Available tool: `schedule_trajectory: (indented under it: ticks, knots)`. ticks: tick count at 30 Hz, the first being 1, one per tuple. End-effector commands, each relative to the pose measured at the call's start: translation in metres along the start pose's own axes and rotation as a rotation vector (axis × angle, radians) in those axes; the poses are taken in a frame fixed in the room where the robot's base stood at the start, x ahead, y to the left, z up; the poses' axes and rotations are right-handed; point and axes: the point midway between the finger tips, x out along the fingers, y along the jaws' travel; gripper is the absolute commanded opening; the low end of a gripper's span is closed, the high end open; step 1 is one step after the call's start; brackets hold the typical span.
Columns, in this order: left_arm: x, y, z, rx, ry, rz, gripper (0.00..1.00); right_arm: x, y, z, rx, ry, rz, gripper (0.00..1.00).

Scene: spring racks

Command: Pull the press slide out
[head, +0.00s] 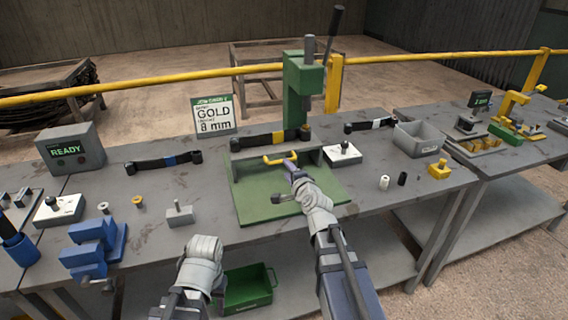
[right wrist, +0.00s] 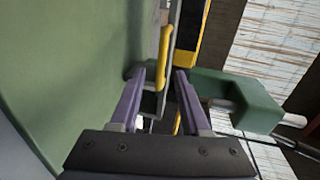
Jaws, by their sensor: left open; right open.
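The green arbor press (head: 303,85) stands at the back of the bench, with a green plate (head: 262,205) in front of it. The yellow handle (head: 280,160) of the slide lies low before the press column. It also shows as a yellow bar in the right wrist view (right wrist: 165,50). My right gripper (head: 290,165) is open at the handle. In the right wrist view its fingertips (right wrist: 160,75) stand on either side of the bar's near end; I cannot tell whether they touch it. My left gripper (head: 205,250) is low at the bench's front edge, away from the press; its fingers are largely hidden.
A dark strip with a yellow band (head: 275,138) lies behind the handle. A white block with a knob (head: 342,154) and a grey bin (head: 420,139) stand to the right. A blue vise (head: 92,245) is at the left. A green crate (head: 248,288) sits below the bench.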

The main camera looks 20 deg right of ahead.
Motion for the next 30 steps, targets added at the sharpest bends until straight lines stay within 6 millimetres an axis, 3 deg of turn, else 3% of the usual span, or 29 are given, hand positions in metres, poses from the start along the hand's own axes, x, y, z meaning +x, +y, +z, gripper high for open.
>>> schedule_trajectory:
  ticks: [8, 24, 30]
  knots:
    - [0.001, 0.000, 0.000, 0.000, 0.000, 0.000, 0.47, 0.005, -0.002, -0.004, 0.013, 0.008, -0.009, 0.46]
    - [0.016, 0.002, -0.001, 0.000, 0.000, 0.000, 0.47, 0.075, -0.001, -0.004, 0.011, 0.007, -0.007, 0.46]
    - [0.016, 0.002, -0.001, 0.000, 0.000, 0.000, 0.47, 0.078, -0.002, -0.003, 0.010, 0.007, -0.007, 0.46]
